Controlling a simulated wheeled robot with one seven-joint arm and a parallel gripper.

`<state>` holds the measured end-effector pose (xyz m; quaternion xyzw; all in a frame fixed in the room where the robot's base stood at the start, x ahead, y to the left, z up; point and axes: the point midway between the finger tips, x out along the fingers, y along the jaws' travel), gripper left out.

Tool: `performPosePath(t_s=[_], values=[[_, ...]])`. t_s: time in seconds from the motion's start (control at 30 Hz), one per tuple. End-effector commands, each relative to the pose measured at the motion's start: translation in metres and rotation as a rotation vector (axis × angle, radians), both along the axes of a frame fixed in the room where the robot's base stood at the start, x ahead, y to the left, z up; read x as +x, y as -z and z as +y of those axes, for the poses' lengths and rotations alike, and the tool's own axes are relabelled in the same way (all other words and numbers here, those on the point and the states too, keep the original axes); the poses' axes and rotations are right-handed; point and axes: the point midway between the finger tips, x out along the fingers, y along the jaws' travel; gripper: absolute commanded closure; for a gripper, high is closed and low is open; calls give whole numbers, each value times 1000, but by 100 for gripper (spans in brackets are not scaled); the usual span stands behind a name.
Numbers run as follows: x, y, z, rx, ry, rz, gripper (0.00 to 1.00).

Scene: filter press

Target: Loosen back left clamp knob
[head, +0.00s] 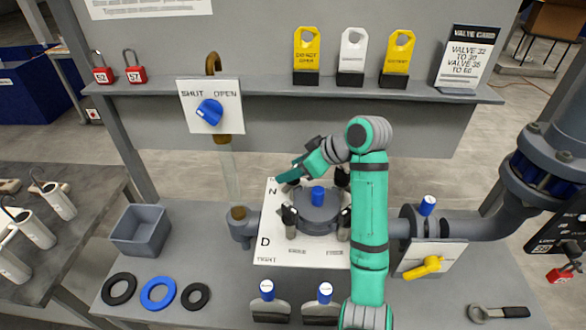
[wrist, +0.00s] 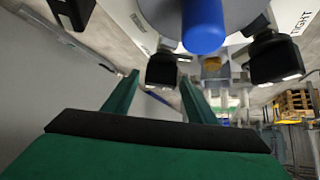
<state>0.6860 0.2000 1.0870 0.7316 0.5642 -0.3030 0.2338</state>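The press has a round grey lid (head: 318,212) with a blue knob (head: 318,196) on top, which also shows in the wrist view (wrist: 203,25). Black clamp knobs stand around the lid, including the front left (head: 290,215) and front right (head: 344,218) ones. The back left clamp knob is largely hidden by my gripper (head: 290,172), which is over the lid's back left side. In the wrist view my gripper (wrist: 157,85) is open, its two green fingers apart with nothing held. A black knob (wrist: 162,68) appears just beyond the fingertips; I cannot tell whether they touch it.
A white marked plate (head: 275,250) lies under the press. A vertical pipe with a blue SHUT/OPEN valve handle (head: 209,112) stands to the left. A shelf (head: 270,92) with tags runs behind. A grey bin (head: 140,230) and rings (head: 158,293) lie front left; a yellow handle (head: 423,267) is right.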

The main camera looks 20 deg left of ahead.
Motion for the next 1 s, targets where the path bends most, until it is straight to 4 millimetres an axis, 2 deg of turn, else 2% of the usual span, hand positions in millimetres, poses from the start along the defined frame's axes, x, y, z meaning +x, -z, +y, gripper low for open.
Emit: performPosePath(t_s=[0.03,0.13,0.33,0.63,0.97,1.0], values=[[0,0,0,0,0,0,62],[0,0,0,0,0,0,86],[-1,0,1,-1,30,0,86],[-1,0,1,0,243,0,86],[0,0,0,0,265,1,86],[0,0,0,0,265,1,57]])
